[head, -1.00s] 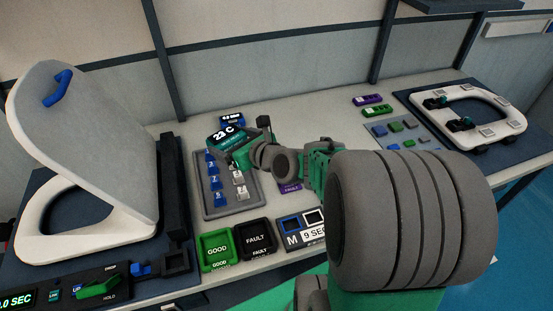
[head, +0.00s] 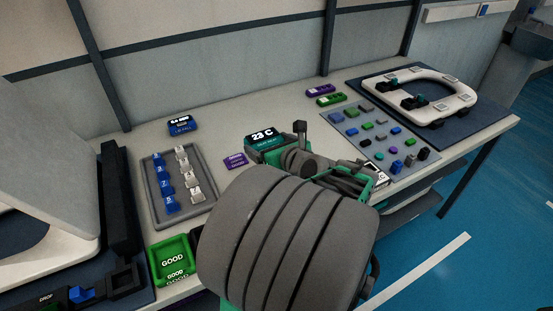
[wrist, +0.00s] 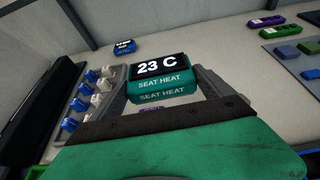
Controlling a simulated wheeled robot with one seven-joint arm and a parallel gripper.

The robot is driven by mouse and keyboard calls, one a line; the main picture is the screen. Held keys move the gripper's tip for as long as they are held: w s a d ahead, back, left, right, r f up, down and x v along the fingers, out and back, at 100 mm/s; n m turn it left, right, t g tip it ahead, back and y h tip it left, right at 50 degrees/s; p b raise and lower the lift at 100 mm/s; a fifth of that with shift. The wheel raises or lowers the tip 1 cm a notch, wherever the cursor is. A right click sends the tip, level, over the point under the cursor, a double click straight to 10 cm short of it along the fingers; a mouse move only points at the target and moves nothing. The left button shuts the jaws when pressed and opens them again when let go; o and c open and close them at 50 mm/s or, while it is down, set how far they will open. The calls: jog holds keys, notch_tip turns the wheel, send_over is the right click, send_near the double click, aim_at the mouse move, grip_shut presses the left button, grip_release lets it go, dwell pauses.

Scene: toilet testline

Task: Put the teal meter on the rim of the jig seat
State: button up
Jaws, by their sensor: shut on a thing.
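The teal meter (head: 268,143) has a black display reading "23 C" and a "SEAT HEAT" label. It is held between the fingers of my gripper (head: 298,150), above the bench. In the wrist view the meter (wrist: 161,77) sits between the two fingertips of my gripper (wrist: 160,85), its label facing the camera. The jig seat (head: 450,82) is a white ring lying on a dark mat at the far right of the bench, with several small grey squares and dark clamps on its rim. My gripper is to the left of the seat and apart from it.
A grey tray (head: 208,205) holds blue and white tagged pieces. A green GOOD bin (head: 170,262) is in front of it. A grey mat (head: 368,155) with small coloured blocks lies between my gripper and the jig seat. Purple (head: 318,91) and green modules lie behind. A raised-lid toilet seat (head: 50,185) stands left.

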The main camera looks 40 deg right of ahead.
jog(key=shift+h, duration=0.3)
jog(key=w+d+f, duration=0.2)
jog(key=d+f, duration=0.1)
jog(key=d, duration=0.1)
jog(key=w+d+f+b, duration=0.1)
jog(key=w+d+f, duration=0.1)
jog(key=d+f, duration=0.1)
jog(key=w+d+f+b, duration=0.1)
jog(key=w+d+f, duration=0.2)
jog(key=d, duration=0.2)
jog(key=shift+f, duration=0.3)
jog(key=shift+w+d+f+b, duration=0.15)
jog(key=shift+f+b, duration=0.15)
jog(key=shift+f, duration=1.45)
jog(key=shift+f, duration=0.2)
jog(key=o, duration=1.4)
jog(key=shift+c, duration=0.2)
